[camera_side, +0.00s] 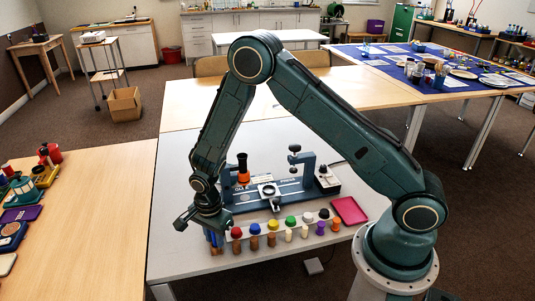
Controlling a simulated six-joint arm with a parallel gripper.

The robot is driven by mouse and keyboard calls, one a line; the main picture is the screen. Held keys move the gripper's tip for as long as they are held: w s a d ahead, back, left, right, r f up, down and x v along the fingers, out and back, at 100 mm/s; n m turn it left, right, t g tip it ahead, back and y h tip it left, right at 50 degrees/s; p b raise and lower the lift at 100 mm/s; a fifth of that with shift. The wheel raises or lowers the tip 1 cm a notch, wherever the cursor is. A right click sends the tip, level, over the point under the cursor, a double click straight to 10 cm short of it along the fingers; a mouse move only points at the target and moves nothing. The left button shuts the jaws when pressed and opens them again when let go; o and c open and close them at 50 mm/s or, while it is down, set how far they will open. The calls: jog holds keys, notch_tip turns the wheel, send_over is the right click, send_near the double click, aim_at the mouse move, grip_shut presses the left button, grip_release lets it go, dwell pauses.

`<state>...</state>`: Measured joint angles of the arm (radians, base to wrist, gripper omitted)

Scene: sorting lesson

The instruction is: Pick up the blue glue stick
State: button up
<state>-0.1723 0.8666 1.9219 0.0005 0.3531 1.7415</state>
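My gripper (212,238) points down at the left end of a row of small capped sticks on the grey table. Blue parts show just under its body; I cannot tell whether they are its fingertips or a blue stick between them. A brown stick base shows just below them. A stick with a blue cap (255,229) stands upright in the row, to the right of the gripper and apart from it, between a red-capped stick (237,233) and an orange-capped one (273,227). The finger gap is too small to make out.
More capped sticks, including a green-capped one (291,221), continue to the right. A dark blue fixture (240,205) with uprights stands behind the row. A magenta tray (349,210) lies at the right. The table's left front (180,262) is clear.

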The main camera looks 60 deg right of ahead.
grip_shut()
jog(key=shift+r, duration=0.2)
notch_tip(320, 180, up, 20)
jog(key=shift+f, duration=0.2)
dwell(0.4)
jog(key=shift+r, duration=0.15)
dwell(0.5)
jog(key=shift+r, duration=2.05)
